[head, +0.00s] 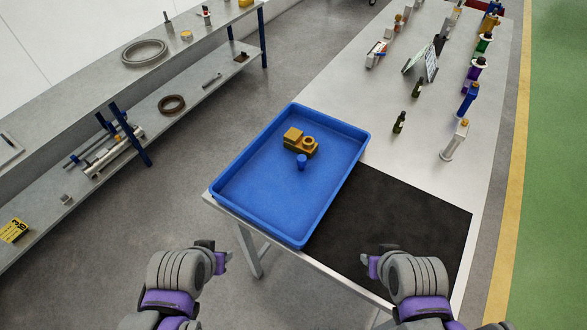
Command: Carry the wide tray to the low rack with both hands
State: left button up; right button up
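The wide blue tray (262,222) rests on the table at its near left corner, partly beside a black mat. A yellow-brown part (300,143) and a small blue part (302,162) lie in it. My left gripper (226,260) is in front of the table's near left edge, apart from the tray. My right gripper (368,264) is over the near part of the black mat, to the right of the tray and apart from it. Both look empty; the finger gaps are too small to make out. The low rack (190,92) is at the left, with an upper and a lower shelf.
The black mat (400,225) is bare. Bottles (399,122) and several coloured tools stand farther back on the table (345,85). The rack holds a grey ring (144,52), a brown ring (172,104), and rods (115,155). Clear floor (120,230) lies between rack and table.

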aim_at(88, 86)
jog(key=j+z, duration=0.25)
jog(key=j, duration=0.25)
jog(key=k+j+z, duration=0.3)
jog(key=j, duration=0.2)
jog(key=j+z, duration=0.25)
jog(key=j, duration=0.3)
jog(key=k+j+z, duration=0.1)
jog(key=j+z, duration=0.15)
jog(key=j, duration=0.3)
jog(key=j+z, duration=0.25)
jog(key=j, duration=0.3)
jog(key=k+j+z, duration=0.1)
jog(key=j+z, duration=0.15)
jog(key=j, duration=0.25)
jog(key=j+z, duration=0.3)
jog(key=j, duration=0.25)
jog(key=k+j+z, duration=0.1)
jog(key=j+z, duration=0.15)
jog(key=j, duration=0.25)
jog(key=i+j+z, duration=0.1)
jog(key=j+z, duration=0.2)
jog(key=j, duration=0.25)
jog(key=j+z, duration=0.3)
jog(key=j, duration=0.2)
jog(key=i+j+z, duration=0.3)
jog(key=j+z, duration=0.15)
jog(key=j, duration=0.2)
jog(key=i+j+z, duration=0.2)
jog(key=j, duration=0.15)
jog(key=k, duration=0.1)
